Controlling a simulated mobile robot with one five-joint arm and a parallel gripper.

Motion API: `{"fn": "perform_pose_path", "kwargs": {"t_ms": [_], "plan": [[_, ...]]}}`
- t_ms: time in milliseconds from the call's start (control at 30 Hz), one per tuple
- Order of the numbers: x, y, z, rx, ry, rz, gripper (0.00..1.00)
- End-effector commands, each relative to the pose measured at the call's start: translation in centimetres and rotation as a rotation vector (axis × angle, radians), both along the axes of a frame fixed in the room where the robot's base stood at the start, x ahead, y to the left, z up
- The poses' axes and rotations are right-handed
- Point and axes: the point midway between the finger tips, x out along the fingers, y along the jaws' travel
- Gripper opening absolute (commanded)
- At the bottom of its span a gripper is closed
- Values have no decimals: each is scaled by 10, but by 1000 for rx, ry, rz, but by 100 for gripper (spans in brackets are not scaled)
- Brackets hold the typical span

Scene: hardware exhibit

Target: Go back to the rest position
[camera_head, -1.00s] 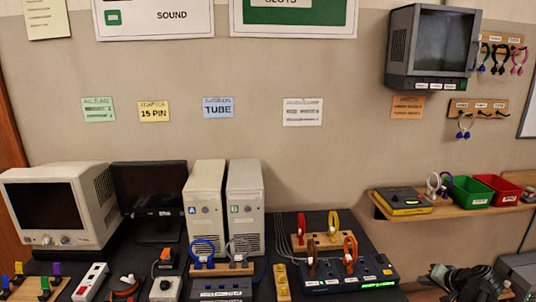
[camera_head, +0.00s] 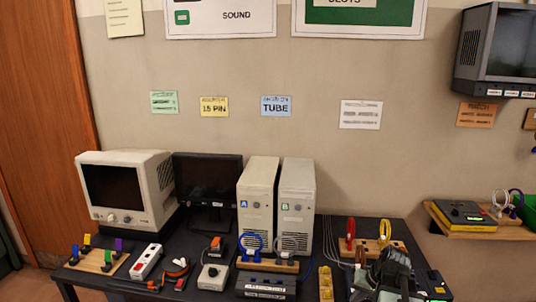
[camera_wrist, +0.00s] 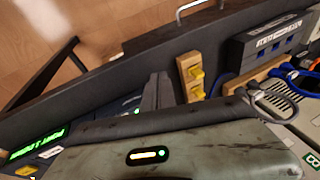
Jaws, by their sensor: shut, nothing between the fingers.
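My gripper (camera_wrist: 157,93) shows as dark grey fingers near the middle of the wrist view, shut with nothing between them. In the head view my folded arm is at the lower right, in front of the right end of the black table (camera_head: 338,290); the fingertips cannot be made out there.
The table carries a beige monitor (camera_head: 128,192), a dark screen (camera_head: 208,180), two beige towers (camera_head: 258,195) and several cables. A yellow connector block (camera_wrist: 192,77) is near my gripper. A wall shelf (camera_head: 470,233) stands at right; open floor (camera_head: 30,285) lies left.

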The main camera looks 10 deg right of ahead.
Motion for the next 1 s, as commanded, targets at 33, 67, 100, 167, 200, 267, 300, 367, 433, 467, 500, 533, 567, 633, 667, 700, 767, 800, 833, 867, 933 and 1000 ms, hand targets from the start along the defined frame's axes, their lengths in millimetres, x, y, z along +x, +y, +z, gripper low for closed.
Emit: {"fn": "perform_pose_path", "kwargs": {"t_ms": [33,67,100,167,200,267,300,367,433,467,500,533,567,633,667,700,767,800,833,867,933,1000], "plan": [[6,46,-4,-20,44,76,0],[7,70,-6,-35,74,116,0],[8,102,-9,-58,111,165,0],[6,144,-12,-97,161,236,0],[3,169,-14,-123,190,278,0],[-3,201,-15,-161,226,330,0],[-7,218,-16,-184,243,358,0],[-12,237,-16,-212,264,390,0],[-15,249,-16,-234,278,413,0],[-16,251,-16,-240,283,418,0],[-17,254,-16,-246,286,421,0],[-18,255,-16,-248,288,423,0],[-18,255,-16,-248,288,424,0],[-18,255,-16,-248,288,423,0],[-17,255,-16,-248,288,423,0],[-17,255,-16,-247,287,423,0],[-17,255,-16,-247,287,422,0],[-17,255,-16,-246,287,422,0],[-17,255,-16,-246,287,422,0],[-17,255,-16,-246,286,422,0],[-17,255,-16,-246,286,422,0],[-17,254,-16,-245,286,422,0]]}}
